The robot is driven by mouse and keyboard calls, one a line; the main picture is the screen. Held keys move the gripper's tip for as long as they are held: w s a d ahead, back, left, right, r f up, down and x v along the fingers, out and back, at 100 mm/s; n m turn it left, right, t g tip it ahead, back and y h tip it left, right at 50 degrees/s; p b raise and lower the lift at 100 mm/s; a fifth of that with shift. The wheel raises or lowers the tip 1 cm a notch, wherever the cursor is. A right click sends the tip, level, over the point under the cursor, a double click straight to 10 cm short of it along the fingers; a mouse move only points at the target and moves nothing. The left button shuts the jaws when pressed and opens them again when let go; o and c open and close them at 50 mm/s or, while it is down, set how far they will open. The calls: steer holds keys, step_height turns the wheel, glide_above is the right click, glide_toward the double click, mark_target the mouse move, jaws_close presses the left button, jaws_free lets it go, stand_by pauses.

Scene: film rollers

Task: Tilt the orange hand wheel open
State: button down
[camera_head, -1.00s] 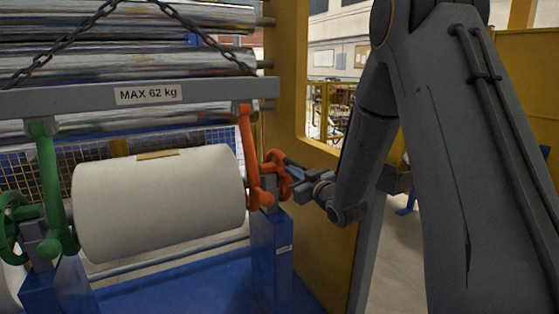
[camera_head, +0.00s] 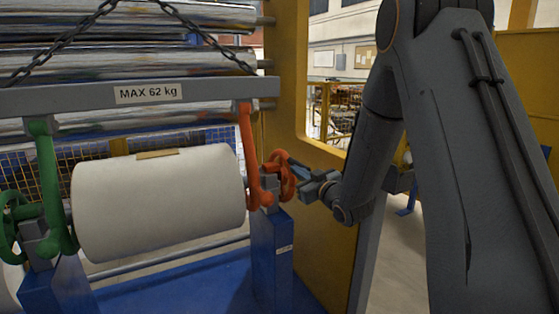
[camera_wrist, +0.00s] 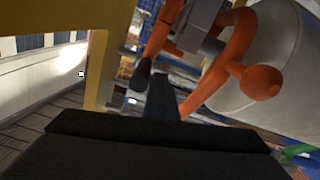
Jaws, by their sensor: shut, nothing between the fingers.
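The orange hand wheel (camera_head: 288,184) sits on the right-hand support, just right of the white roller's end. It looks tilted, its ring seen at a slant. In the wrist view an orange bar (camera_wrist: 168,28), which looks like part of the wheel, rises just beyond my fingers. My gripper (camera_head: 297,167) is shut and empty, its tips at the wheel's right side. Whether they touch the rim I cannot tell. The dark fingers show in the wrist view (camera_wrist: 160,92). An orange hook (camera_head: 246,145) with a ball end (camera_wrist: 261,82) stands beside the wheel.
The white roller (camera_head: 158,205) lies between the orange and green hooks (camera_head: 47,185). A grey beam (camera_head: 60,102) labelled MAX 62 kg hangs above on chains. A yellow frame (camera_head: 318,235) stands close behind my gripper. A blue post (camera_head: 272,255) supports the wheel.

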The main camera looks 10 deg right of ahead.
steer(key=shift+w+d, duration=0.1)
steer(key=shift+d, duration=0.2)
steer(key=shift+w+d+f, duration=0.1)
steer(key=shift+d+f, duration=0.05)
steer(key=shift+d, duration=0.2)
steer(key=shift+w+d+f, duration=0.1)
steer(key=shift+d, duration=0.15)
steer(key=shift+a, duration=0.15)
steer(key=a+p+v, duration=0.1)
steer(key=v, duration=0.8)
steer(key=shift+s, duration=0.25)
stand_by(0.7)
steer(key=shift+a, duration=0.1)
